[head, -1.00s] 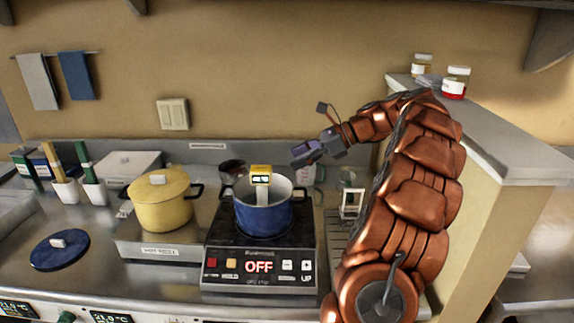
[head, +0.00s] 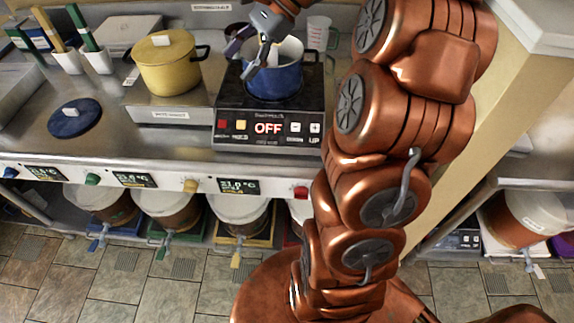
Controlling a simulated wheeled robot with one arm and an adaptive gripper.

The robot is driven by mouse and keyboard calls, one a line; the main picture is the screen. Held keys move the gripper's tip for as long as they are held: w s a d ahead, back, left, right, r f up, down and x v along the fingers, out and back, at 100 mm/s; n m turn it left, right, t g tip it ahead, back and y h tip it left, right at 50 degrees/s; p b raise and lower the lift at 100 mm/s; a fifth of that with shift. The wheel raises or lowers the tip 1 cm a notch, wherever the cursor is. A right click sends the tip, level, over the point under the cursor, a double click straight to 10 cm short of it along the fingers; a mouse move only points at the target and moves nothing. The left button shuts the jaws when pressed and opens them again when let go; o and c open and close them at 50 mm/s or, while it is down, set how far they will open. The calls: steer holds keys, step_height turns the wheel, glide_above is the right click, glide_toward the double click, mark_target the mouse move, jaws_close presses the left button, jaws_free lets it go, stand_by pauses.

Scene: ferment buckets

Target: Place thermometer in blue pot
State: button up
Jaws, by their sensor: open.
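The blue pot (head: 277,82) stands on the black hot plate (head: 268,107), whose display reads OFF. My gripper (head: 254,56) reaches down from the top of the picture, in front of the pot's left part and over its rim. Its fingers are apart, and I see nothing held between them. I cannot make out the thermometer now. The yellow-topped device with a small display that stood upright in the pot earlier is not visible; my gripper may hide it. I cannot tell whether the fingers touch the pot.
A yellow lidded pot (head: 166,66) stands left of the hot plate. A blue lid (head: 75,118) lies on the steel counter (head: 128,148), with bare counter around it. A clear measuring jug (head: 319,34) stands behind the pot at right. My arm hides the counter's right end.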

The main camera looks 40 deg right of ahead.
steer(key=s+a+f+n+g+h, duration=0.3)
steer(key=s+a+f+n, duration=0.2)
steer(key=s+a+n, duration=0.5)
steer(key=s+f+n+h, duration=0.2)
steer(key=s+f+n, duration=0.1)
steer(key=s, duration=0.6)
steer(key=s+f+n+g+h, duration=0.1)
steer(key=s+f+n+h, duration=0.2)
steer(key=s, duration=0.5)
steer(key=shift+s+d+f+n, duration=0.25)
steer(key=shift+s+f+n, duration=0.15)
steer(key=shift+f+n, duration=0.15)
